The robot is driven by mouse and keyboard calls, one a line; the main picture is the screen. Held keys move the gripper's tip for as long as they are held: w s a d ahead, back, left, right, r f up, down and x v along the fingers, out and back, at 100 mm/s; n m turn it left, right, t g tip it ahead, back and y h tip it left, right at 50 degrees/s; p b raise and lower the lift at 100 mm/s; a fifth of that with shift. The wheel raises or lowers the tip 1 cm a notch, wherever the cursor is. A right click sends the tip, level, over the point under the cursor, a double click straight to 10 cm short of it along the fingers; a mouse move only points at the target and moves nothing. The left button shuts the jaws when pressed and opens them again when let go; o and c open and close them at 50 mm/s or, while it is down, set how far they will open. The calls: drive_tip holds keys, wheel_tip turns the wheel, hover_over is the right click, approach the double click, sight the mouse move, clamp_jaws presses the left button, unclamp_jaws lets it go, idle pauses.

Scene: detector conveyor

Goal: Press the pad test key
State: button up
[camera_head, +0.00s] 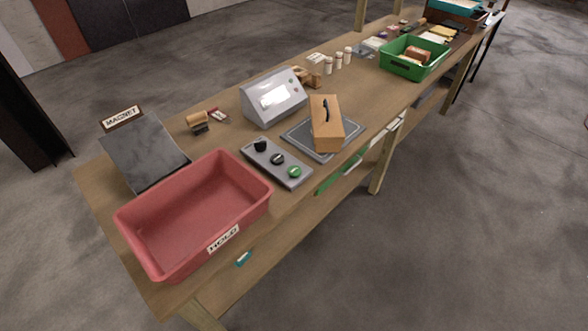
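A grey control strip (262,158) lies on the wooden bench. It carries a black knob (260,146), a dark round button (277,159) and a green round button (294,171). Behind it stands a grey console (273,96) with a sloped, glossy face and small keys at its right side. Right of the strip is a flat grey pad (297,136), and a wooden block-shaped box (326,133) with a dark handle or slot on top rests on it. I cannot read which key is the pad test key. My gripper is not in view.
A red bin (132,230) labelled HOLD stands at the near end, beside a dark slab (143,155) with a MAGNET sign (122,118). A green crate (402,68) and small bottles stand farther along. Bare bench shows between things, and open floor lies to the right.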

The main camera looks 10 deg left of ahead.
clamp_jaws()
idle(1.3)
